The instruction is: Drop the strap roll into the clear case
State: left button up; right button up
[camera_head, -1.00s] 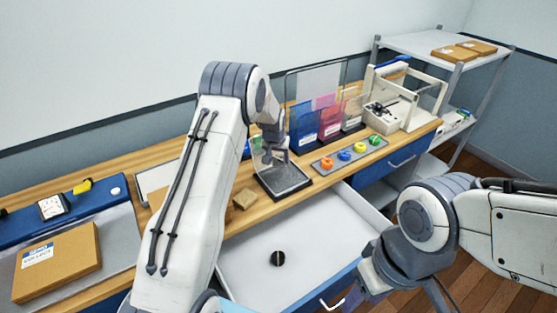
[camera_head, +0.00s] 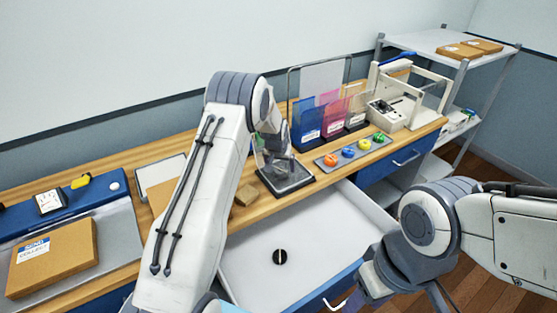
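The clear case (camera_head: 287,181), see-through with a dark base, stands on the wooden bench at its front edge. My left gripper (camera_head: 281,155) points down at the case, overlapping its clear walls; its fingertips are too small and blurred to tell whether they are open or hold anything. Several small coloured rolls, such as an orange one (camera_head: 331,160), sit on a grey tray (camera_head: 318,163) right of the case. A round black piece with a pale stripe (camera_head: 280,257) lies in the open drawer; I cannot tell which is the strap roll. My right arm is at lower right, its fingertips not clearly visible.
The open white drawer (camera_head: 245,262) juts out below the case. Coloured folders (camera_head: 330,117) and a white machine (camera_head: 388,108) stand behind and right. A cardboard box (camera_head: 52,258) lies far left.

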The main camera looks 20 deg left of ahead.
pick_arm(q)
jog(key=shift+r, duration=0.1)
jog(key=b+v, duration=0.2)
jog(key=v, duration=0.8)
jog(key=shift+b, duration=0.4)
jog(key=shift+s, duration=0.15)
